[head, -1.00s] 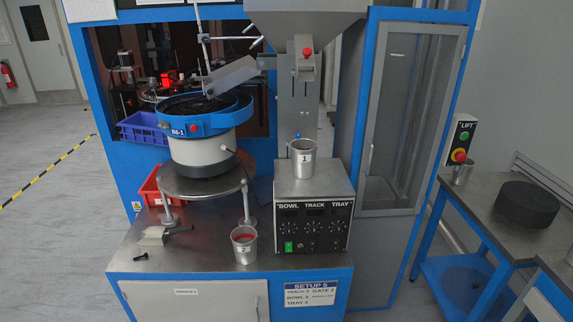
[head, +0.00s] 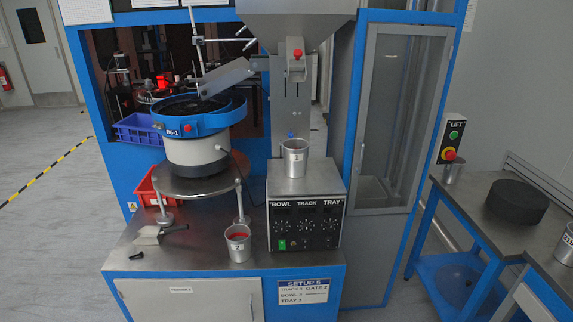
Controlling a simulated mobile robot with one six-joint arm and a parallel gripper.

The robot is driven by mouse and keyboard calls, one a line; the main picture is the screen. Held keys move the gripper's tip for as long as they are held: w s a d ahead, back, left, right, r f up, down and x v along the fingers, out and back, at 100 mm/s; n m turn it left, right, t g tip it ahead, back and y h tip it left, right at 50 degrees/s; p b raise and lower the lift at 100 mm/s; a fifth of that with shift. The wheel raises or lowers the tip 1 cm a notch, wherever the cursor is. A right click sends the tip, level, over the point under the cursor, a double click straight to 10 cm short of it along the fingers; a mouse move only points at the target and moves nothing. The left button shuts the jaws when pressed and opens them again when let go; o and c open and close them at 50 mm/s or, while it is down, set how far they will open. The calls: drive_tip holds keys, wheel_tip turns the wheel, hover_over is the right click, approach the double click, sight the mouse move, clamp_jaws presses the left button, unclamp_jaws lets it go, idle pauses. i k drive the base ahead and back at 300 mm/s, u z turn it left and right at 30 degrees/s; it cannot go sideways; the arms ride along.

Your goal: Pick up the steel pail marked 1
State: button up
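The steel pail marked 1 (head: 294,158) stands upright on top of the control box (head: 306,222), under the hopper's chute. A small blue thing (head: 291,134) shows just behind its rim. A second steel pail, marked 2 (head: 237,243), stands on the steel bench top left of the control box, with something red inside. My gripper is not in this view.
The blue bowl feeder (head: 198,130) stands left of the box. A scoop (head: 150,235) and a small black item (head: 136,256) lie on the bench (head: 195,260). A steel table (head: 470,200) at right holds a black disc (head: 516,200). Floor at left is clear.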

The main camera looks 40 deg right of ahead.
sight(295, 152)
drive_tip(key=z, duration=0.05)
drive_tip(key=k, duration=1)
drive_tip(key=u, duration=0.85)
drive_tip(key=i, duration=1.65)
drive_tip(key=u, duration=0.05)
